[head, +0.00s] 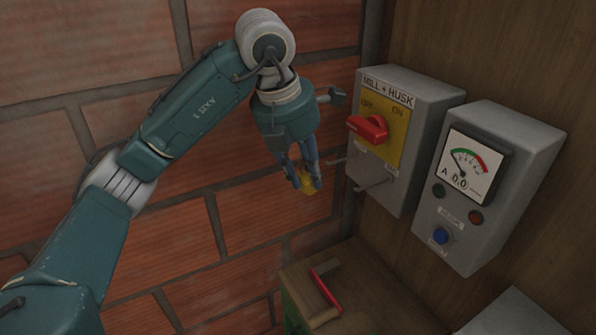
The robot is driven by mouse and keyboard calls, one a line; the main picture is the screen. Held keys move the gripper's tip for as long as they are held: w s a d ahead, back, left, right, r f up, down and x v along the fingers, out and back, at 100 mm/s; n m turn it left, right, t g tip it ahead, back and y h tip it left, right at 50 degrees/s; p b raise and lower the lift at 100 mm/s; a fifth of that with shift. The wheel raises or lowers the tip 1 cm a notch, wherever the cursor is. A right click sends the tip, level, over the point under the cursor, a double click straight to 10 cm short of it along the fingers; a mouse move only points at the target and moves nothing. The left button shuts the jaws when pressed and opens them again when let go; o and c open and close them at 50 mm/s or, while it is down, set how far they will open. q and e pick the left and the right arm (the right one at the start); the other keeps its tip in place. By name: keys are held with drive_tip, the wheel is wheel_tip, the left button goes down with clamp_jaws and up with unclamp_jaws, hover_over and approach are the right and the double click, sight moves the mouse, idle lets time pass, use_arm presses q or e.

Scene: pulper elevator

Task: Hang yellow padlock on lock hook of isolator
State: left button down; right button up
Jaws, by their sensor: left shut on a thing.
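The yellow padlock (307,184) is between the fingertips of my left gripper (305,178), which is shut on it and points down in front of the brick wall. The fingers hide part of the padlock, and its shackle cannot be made out. The isolator (393,190) is a grey box labelled MILL + HUSK on the wooden wall, just right of the gripper. It has a red rotary handle (368,128) on a yellow plate. My right gripper is not in view.
A grey meter box (478,200) with a dial, lamps and a blue button hangs right of the isolator. Below stands a wooden-topped box (360,290) with a red-handled tool (326,291) on it. A grey surface (515,315) is at bottom right.

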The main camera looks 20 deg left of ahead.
use_arm(q)
drive_tip(key=w+d+f+p, duration=0.1)
drive_tip(key=w+d, duration=0.3)
drive_tip(key=w, duration=0.1)
drive_tip(key=shift+f, duration=0.2)
idle(0.6)
idle(0.5)
drive_tip(key=c, duration=1.4)
unclamp_jaws()
drive_tip(key=shift+o, duration=0.2)
